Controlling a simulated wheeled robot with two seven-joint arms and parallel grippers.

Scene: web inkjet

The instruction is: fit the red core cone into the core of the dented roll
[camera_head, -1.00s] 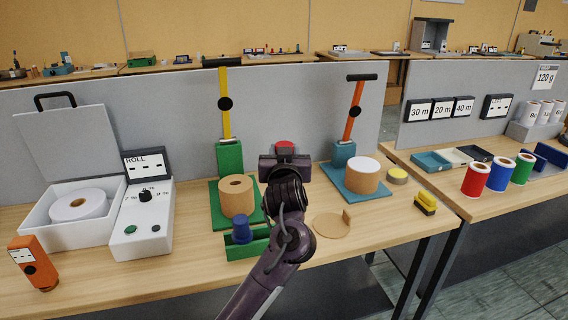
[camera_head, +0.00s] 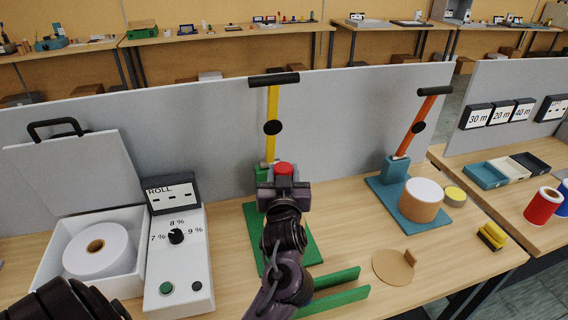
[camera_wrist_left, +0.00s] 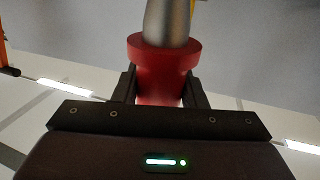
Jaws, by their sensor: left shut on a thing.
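My left gripper (camera_head: 284,183) is shut on the red core cone (camera_head: 284,169), whose red end shows above the jaws. In the left wrist view the red cone (camera_wrist_left: 163,68) sits between the fingers (camera_wrist_left: 162,92), with a grey metallic part beyond it. The gripper is in front of the yellow lever over the green plate (camera_head: 312,245). My arm covers the middle of this plate, and the tan roll there is hidden. A white roll (camera_head: 84,262) with a tan core lies in the white tray. No dent can be made out. My right gripper is not in view.
The yellow lever (camera_head: 271,118) stands behind my gripper. A tan, white-topped roll (camera_head: 421,205) sits on the teal plate (camera_head: 380,192) below an orange lever (camera_head: 412,123). A green cradle (camera_head: 335,296), a tan disc (camera_head: 394,268) and a white control box (camera_head: 179,268) stand nearby.

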